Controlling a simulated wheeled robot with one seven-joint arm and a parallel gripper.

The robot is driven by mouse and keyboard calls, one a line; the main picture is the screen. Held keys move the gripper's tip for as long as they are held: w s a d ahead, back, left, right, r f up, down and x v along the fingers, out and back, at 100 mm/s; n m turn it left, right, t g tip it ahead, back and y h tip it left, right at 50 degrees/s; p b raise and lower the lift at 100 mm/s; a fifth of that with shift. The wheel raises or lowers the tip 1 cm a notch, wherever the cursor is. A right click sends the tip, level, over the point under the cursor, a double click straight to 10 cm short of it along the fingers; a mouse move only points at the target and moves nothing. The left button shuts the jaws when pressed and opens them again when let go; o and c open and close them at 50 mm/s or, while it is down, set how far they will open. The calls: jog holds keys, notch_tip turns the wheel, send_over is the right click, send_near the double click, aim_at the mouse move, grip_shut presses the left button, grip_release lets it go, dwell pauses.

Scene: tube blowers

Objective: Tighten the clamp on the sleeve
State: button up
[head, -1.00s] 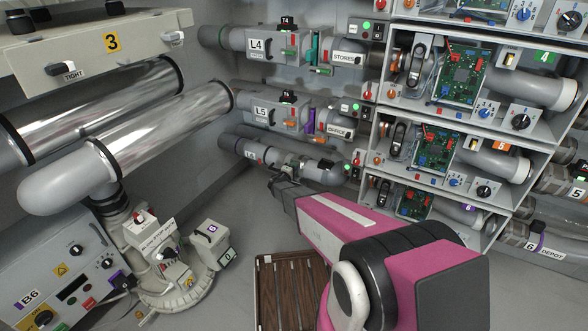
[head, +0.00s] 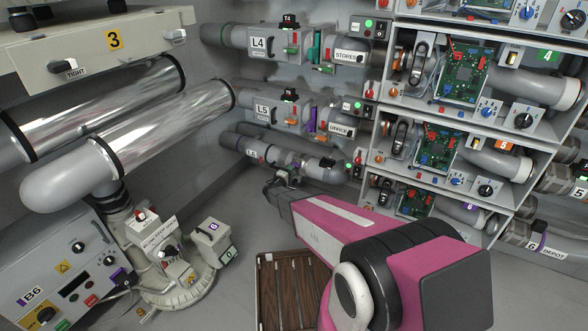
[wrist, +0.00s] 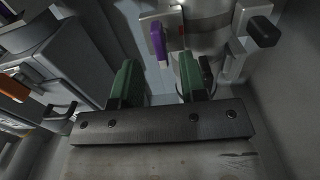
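My gripper (head: 280,182) is just below and in front of this run in the head view. In the wrist view, my gripper (wrist: 157,75) has its two green-padded fingers apart with nothing between them. Beyond them is a pale cylindrical fitting (wrist: 207,18), with a purple lever (wrist: 158,43) on its left and a black handle (wrist: 263,31) on its right. I cannot tell which of these parts is the clamp.
Two similar pipe runs, L4 (head: 257,43) and L5 (head: 262,109), lie above. Racks with circuit boards (head: 460,75) stand at the right. A blower unit (head: 165,255) and a slatted brown crate (head: 284,252) stand on the floor. Free floor lies between them.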

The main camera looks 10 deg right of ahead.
jog(key=shift+v, duration=2.6)
jog(key=shift+d+r, duration=0.1)
jog(key=s+d+r+m+g, duration=0.4)
jog(key=s+d+g, duration=0.1)
jog(key=s+d, duration=0.2)
jog(key=s+d+r+m+g, duration=0.4)
jog(key=s+d+g, duration=0.2)
jog(key=s+d, duration=0.15)
jog(key=s+a+r+m+g+y, duration=0.1)
jog(key=s+a+r+y, duration=0.1)
jog(key=s+r+y, duration=0.2)
jog(key=s+a+r+m+g+y, duration=0.1)
jog(key=s+a+r+g+y, duration=0.1)
jog(key=s+y, duration=0.4)
jog(key=s+r, duration=0.1)
jog(key=s, duration=0.4)
jog(key=shift+s+r+m+g, duration=0.25)
jog(key=shift+r+m+g, duration=0.05)
jog(key=shift+r, duration=0.05)
